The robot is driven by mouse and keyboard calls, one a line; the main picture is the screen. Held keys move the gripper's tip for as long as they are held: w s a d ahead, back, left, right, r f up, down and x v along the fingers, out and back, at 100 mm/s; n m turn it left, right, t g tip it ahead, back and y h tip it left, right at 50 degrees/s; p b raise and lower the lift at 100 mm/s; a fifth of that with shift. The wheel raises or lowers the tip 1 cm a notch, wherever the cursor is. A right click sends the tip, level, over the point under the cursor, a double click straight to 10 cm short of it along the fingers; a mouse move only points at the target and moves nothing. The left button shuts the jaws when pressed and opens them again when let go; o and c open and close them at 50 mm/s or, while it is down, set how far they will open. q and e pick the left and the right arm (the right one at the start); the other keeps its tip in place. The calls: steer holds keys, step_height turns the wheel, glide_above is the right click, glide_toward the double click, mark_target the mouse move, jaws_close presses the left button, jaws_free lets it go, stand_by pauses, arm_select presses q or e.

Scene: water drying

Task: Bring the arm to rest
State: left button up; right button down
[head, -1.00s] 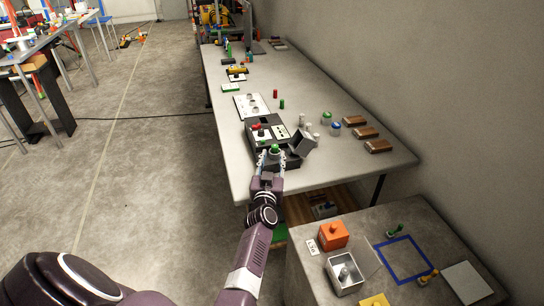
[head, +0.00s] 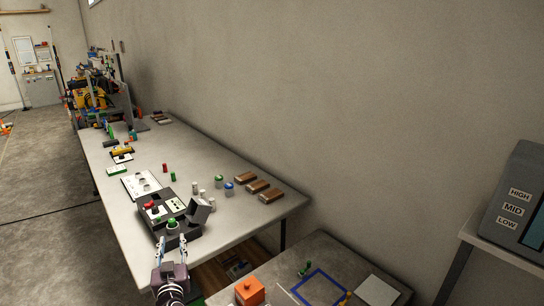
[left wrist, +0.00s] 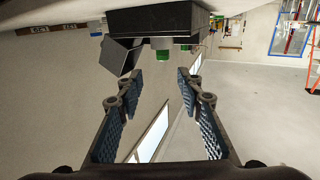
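My left gripper (head: 171,246) shows at the lower left of the head view, near the front edge of the long grey table (head: 250,226). Its two fingers are spread apart with nothing between them. The left wrist view shows the same open fingers (left wrist: 160,90) with a clear gap. Beyond the fingertips is a dark device (head: 168,217) with a red knob and a green button (head: 172,224); in the wrist view its dark body (left wrist: 158,22) lies above the fingers. The gripper looks apart from it. My right gripper is not in view.
Wooden blocks (head: 271,195) and small jars (head: 229,189) stand on the table's right side. A lower table (head: 330,252) at the front bears an orange box (head: 250,291) and a blue square outline. A grey box labelled HIGH, MID, LOW (head: 512,208) is at the right.

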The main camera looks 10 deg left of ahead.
arm_select(q)
steer(key=s+d+f+m+g+h, duration=0.3)
steer(key=s+d+f+m+h, duration=0.1)
steer(key=s+d, duration=0.45)
steer(key=s+d+f+m+g+h, duration=0.3)
steer(key=s+d+f+h, duration=0.2)
steer(key=s+d, duration=0.35)
steer(key=s+d+g+y, duration=0.1)
steer(key=s+d+g, duration=0.15)
steer(key=s, duration=0.95)
steer(key=s+d+g, duration=0.2)
steer(key=s+g, duration=0.2)
steer(key=s, duration=0.8)
step_height(320, 180, down, 28)
steer(key=s+g, duration=0.2)
steer(key=s, duration=0.1)
steer(key=s+a+f, duration=0.3)
steer(key=s+f, duration=1.2)
steer(key=s, duration=0.1)
steer(key=shift+s+a+g, duration=0.2)
steer(key=shift+g, duration=0.25)
